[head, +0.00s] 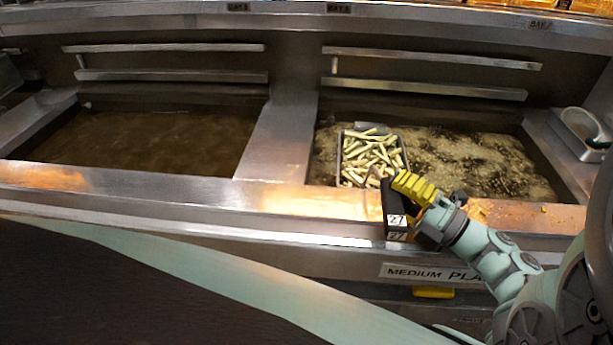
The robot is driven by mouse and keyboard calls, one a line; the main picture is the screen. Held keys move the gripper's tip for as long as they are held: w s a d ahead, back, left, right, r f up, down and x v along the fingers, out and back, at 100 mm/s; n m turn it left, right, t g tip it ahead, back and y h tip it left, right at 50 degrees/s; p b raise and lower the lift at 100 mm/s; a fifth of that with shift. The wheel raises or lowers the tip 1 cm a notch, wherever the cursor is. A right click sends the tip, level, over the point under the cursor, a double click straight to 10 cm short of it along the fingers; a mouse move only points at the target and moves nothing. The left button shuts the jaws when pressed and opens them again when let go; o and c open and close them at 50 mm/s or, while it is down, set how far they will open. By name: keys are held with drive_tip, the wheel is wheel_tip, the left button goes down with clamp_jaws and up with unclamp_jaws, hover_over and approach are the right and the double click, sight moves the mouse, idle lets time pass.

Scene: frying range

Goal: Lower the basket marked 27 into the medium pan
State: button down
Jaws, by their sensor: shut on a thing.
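The basket marked 27 (342,160) is a metal basket full of pale fries (370,155). It sits at the left front of the medium pan (470,160), the right-hand pan, with bubbling oil around it. Its black handle (396,218) carries the label 27 and hangs over the pan's front edge. My gripper (412,188), with yellow fingers, is shut on the handle. The fingers hide part of the handle, and how deep the basket sits in the oil is hard to tell.
A second pan (150,138) at the left holds dark, still oil and no basket. A metal divider (278,140) stands between the pans. Metal rails (425,88) run along the back wall. A small metal container (582,130) stands at the far right. Crumbs lie on the front ledge.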

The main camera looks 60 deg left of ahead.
drive_tip(key=shift+f+b, duration=0.4)
drive_tip(key=shift+b, duration=0.05)
idle(0.3)
drive_tip(key=c, duration=0.8)
unclamp_jaws()
drive_tip(key=shift+c, duration=0.2)
drive_tip(key=shift+d, duration=0.1)
